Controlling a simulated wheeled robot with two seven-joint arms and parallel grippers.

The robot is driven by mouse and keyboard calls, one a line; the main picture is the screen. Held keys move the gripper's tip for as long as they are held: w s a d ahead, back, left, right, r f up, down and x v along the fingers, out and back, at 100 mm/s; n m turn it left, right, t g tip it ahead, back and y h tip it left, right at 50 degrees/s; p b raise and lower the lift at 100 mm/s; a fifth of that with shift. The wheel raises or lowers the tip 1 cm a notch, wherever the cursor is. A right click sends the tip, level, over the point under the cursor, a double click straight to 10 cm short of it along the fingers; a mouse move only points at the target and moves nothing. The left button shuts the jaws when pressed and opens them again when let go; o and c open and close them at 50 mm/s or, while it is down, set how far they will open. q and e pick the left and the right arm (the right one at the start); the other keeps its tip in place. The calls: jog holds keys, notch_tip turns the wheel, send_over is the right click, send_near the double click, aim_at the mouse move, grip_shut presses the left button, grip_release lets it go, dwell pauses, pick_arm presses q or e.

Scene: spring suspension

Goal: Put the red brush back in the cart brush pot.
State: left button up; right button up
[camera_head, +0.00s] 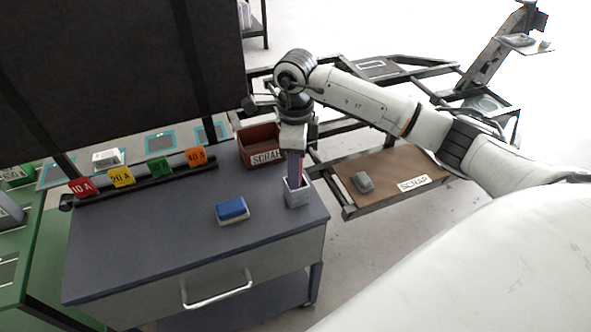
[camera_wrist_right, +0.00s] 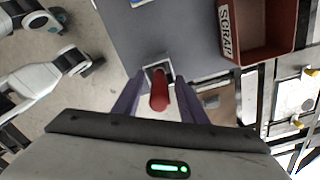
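The grey square brush pot (camera_head: 298,195) stands on the cart top near its right front corner; its rim also shows in the right wrist view (camera_wrist_right: 150,68). The red brush (camera_wrist_right: 159,93) points up toward the wrist camera, with its lower end at the pot's mouth. How deep it sits is hidden. My right gripper (camera_head: 295,170) points down just above the pot. Its purple fingers (camera_wrist_right: 158,98) stand on either side of the red handle, with a visible gap on both sides, so it looks open. My left gripper is not in view.
A blue-and-white block (camera_head: 232,209) lies on the cart top (camera_head: 150,235) left of the pot. A red SCRAP bin (camera_head: 262,150) stands behind the pot. Coloured fuse markers (camera_head: 122,177) line the back left. A brown SCRAP board (camera_head: 385,170) with a grey part lies to the right.

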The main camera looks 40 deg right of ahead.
notch_tip(320, 180, up, 11)
jog(key=shift+b, duration=0.3)
